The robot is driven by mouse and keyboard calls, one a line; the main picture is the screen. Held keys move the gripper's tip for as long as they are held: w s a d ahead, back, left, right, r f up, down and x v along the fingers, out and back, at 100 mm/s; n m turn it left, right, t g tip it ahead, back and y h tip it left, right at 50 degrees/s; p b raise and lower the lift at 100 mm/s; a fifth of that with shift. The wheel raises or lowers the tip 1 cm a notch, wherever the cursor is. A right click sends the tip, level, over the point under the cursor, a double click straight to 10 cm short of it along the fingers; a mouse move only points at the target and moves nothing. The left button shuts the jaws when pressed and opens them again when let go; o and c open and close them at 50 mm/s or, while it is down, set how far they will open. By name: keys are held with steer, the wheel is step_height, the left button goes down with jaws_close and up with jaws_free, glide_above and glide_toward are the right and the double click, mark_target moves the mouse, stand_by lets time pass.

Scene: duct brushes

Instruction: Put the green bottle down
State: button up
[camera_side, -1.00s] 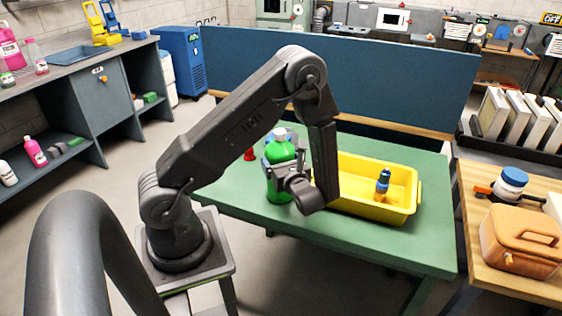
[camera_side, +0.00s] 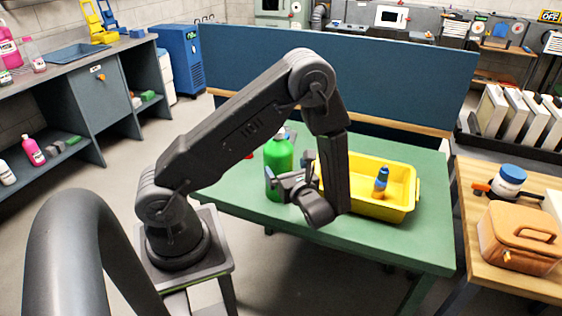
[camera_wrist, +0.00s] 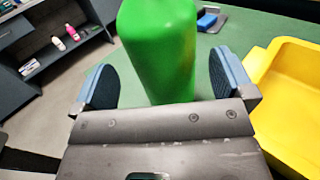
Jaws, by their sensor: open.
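The green bottle (camera_side: 278,152) stands upright on the green table (camera_side: 400,238), left of the yellow tray. In the wrist view the bottle (camera_wrist: 160,45) fills the top middle, its top cut off by the frame. My gripper (camera_side: 283,187) is at the bottle's near side, low down. In the wrist view my gripper (camera_wrist: 165,80) is open, with one finger pad on each side of the bottle and a gap to it on both sides. In the side view my gripper hides part of the bottle's lower body.
A small red thing (camera_side: 249,155) sits on the table behind my arm. A blue brush or block (camera_wrist: 207,20) lies beyond the bottle. The table front is clear.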

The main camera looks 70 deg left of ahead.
steer(key=d, duration=0.6)
steer(key=s+d+r+n+t+h, duration=0.2)
steer(key=s+d+r+n+h, duration=0.2)
steer(key=r+n+h, duration=0.5)
steer(key=s+d+r+n+t+h, duration=0.3)
steer(key=s+d+r+n+h, duration=0.2)
steer(key=d+r+n+h, duration=0.2)
step_height(320, 180, up, 4)
steer(key=shift+s+d+r+n+t+h, duration=0.1)
steer(key=shift+s+d+n+t+h, duration=0.15)
steer(key=shift+n+h, duration=0.75)
